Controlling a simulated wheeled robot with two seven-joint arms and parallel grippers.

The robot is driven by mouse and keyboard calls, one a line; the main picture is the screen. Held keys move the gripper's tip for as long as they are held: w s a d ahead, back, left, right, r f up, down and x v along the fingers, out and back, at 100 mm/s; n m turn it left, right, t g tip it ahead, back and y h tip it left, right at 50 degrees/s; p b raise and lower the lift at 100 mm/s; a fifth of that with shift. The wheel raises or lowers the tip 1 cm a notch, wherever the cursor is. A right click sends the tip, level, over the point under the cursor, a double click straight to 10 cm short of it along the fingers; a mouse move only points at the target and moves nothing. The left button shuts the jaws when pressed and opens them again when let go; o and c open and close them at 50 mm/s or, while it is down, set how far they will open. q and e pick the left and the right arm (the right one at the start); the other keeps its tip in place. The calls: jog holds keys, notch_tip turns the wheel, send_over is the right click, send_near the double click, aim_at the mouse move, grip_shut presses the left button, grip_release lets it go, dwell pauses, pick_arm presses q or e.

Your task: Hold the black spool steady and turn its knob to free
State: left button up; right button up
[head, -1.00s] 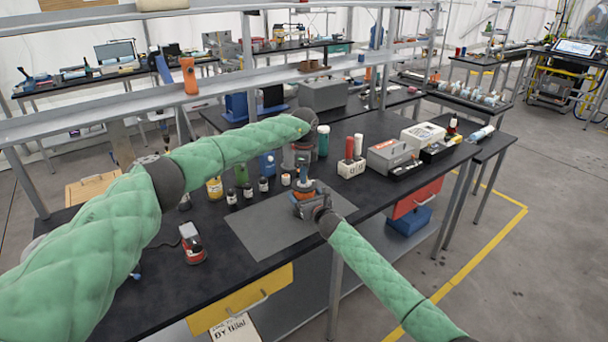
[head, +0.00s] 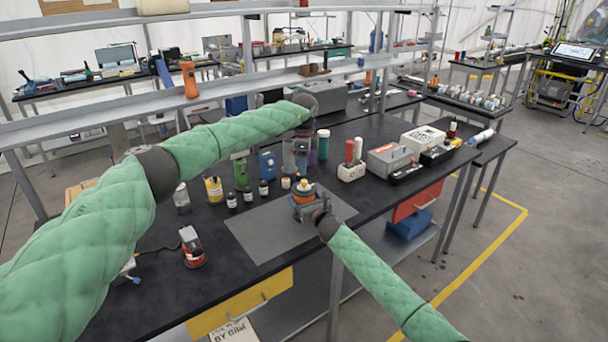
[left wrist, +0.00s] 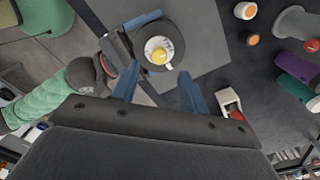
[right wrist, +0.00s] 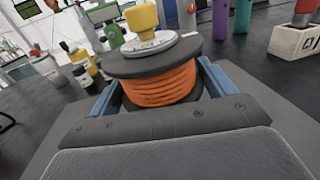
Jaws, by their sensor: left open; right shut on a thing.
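The black spool (head: 304,198) stands upright on the grey mat (head: 262,232), wound with orange cord that shows in the right wrist view (right wrist: 160,86). On its top is a pale dial with a yellow knob (right wrist: 141,17), which also shows in the left wrist view (left wrist: 159,56). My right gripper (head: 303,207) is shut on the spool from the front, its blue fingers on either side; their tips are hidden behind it. My left gripper (left wrist: 160,72) is open and empty above the spool, pointing down, its fingers apart from the knob.
The mat's front is clear.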

aim_at(304, 180)
pick_arm(q)
notch_tip(304, 180, up, 6)
jog(key=shift+r, duration=0.25)
pick_arm(e)
jog(key=o, duration=1.4)
jog(key=shift+c, duration=0.2)
jog(key=shift+d, duration=0.1)
